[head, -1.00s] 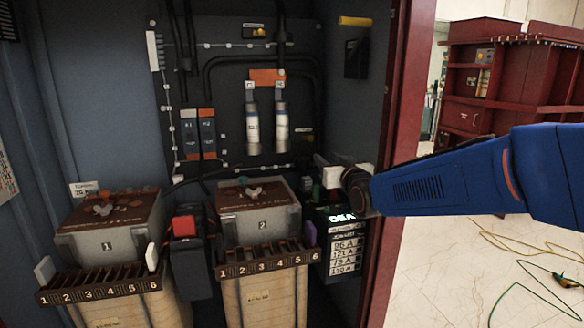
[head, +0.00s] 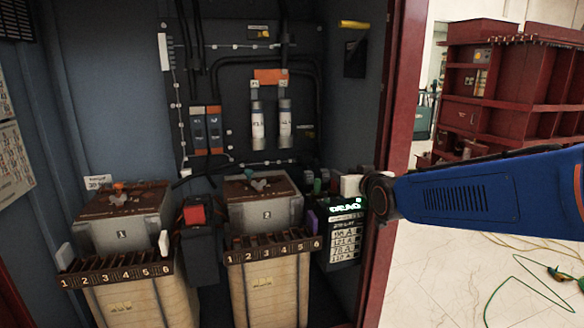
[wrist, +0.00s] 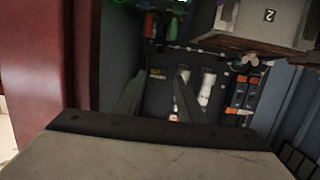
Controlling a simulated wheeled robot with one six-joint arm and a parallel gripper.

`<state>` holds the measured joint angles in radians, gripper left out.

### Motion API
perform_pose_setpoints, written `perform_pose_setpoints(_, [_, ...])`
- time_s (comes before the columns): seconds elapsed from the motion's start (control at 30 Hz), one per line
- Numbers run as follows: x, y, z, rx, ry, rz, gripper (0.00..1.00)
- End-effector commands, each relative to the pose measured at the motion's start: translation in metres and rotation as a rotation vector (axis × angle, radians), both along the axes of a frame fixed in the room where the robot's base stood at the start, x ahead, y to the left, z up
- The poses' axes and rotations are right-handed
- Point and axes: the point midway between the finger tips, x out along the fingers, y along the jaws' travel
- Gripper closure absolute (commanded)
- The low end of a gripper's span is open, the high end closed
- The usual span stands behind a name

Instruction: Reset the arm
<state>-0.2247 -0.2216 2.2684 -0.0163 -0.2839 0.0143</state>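My blue arm (head: 470,193) reaches in from the right in the head view, across the red edge of the open cabinet. Its wrist end lies just in front of the small unit with a glowing green display (head: 345,206). The gripper fingers are hard to make out in the head view. In the wrist view, my gripper (wrist: 158,98) shows two dark fingers standing apart with nothing between them. The cabinet's back wall shows upside down beyond them, with white cylinders (wrist: 206,88) past the right finger.
Two numbered boxes, 1 (head: 122,222) and 2 (head: 265,200), stand on crates inside the cabinet. A red-topped dark unit (head: 197,235) sits between them. The red cabinet frame (head: 405,90) is close to my arm. Cables (head: 520,295) lie on the floor at right.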

Motion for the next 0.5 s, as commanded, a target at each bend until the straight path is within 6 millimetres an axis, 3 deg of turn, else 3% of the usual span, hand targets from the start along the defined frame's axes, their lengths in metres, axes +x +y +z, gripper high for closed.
perform_pose_setpoints(0.17, [-0.037,-0.027,-0.018,-0.025,0.113,-0.032,0.65])
perform_pose_setpoints(0.27, [-0.071,-0.047,-0.035,-0.043,0.209,-0.057,0.65])
perform_pose_setpoints(0.5, [-0.170,-0.092,-0.084,-0.082,0.469,-0.120,0.65])
